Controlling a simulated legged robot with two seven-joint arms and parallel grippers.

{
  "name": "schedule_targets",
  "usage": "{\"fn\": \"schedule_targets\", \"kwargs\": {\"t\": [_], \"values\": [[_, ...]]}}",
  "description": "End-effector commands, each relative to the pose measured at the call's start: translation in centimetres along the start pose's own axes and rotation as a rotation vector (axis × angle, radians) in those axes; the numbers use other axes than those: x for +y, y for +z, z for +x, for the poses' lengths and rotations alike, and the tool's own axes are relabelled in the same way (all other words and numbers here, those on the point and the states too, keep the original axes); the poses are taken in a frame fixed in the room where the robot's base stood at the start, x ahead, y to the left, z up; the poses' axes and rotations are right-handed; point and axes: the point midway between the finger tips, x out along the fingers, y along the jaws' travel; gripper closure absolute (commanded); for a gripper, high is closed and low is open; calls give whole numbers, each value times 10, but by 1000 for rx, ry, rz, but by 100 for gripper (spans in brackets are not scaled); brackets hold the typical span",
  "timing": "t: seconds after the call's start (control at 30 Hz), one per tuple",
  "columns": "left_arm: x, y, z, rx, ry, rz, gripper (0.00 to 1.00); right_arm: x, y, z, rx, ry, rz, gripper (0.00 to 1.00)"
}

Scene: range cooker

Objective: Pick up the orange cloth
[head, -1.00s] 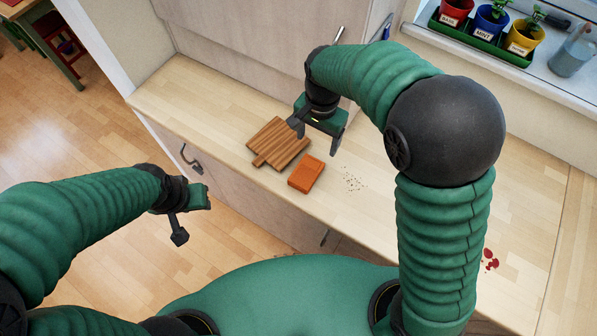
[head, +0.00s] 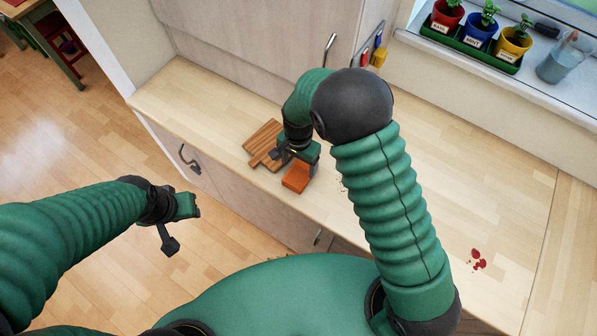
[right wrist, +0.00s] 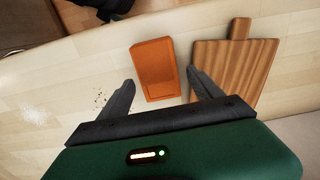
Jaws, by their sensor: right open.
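The orange cloth (head: 297,178) is a small folded block on the pale worktop, beside the wooden board. My right gripper (head: 294,162) is over the cloth in the head view and covers part of it. In the right wrist view the cloth (right wrist: 155,69) lies ahead of and between the two spread fingers of the right gripper (right wrist: 160,92). That gripper is open and empty. I cannot tell its exact height above the cloth. My left gripper (head: 180,225) hangs over the floor at the left, away from the cloth; its jaws do not show clearly.
A wooden board (head: 262,140) lies close to the cloth, and one right finger is near its edge in the wrist view (right wrist: 232,68). Crumbs (right wrist: 100,97) lie on the other side. Potted herbs (head: 480,38) stand on the sill.

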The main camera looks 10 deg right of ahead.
Motion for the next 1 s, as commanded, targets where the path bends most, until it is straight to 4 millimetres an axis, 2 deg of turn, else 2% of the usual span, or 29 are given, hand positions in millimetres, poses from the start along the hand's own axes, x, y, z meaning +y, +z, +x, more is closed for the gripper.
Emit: {"fn": "schedule_targets", "kwargs": {"t": [0.03,0.1,0.2,0.47,0.83,1.0], "values": [[0,-2,-9,0,0,0,64,3,0,6,-4,6,3,25],[0,-4,-15,0,0,0,64,4,0,20,-4,6,1,25],[0,-4,-16,0,0,1,64,2,0,36,-1,3,1,25],[0,-3,-14,0,0,0,64,1,1,41,1,1,0,27],[0,-3,-14,0,0,0,64,1,0,40,1,1,0,75],[0,-3,-14,0,0,0,64,1,0,40,0,1,0,76]]}}
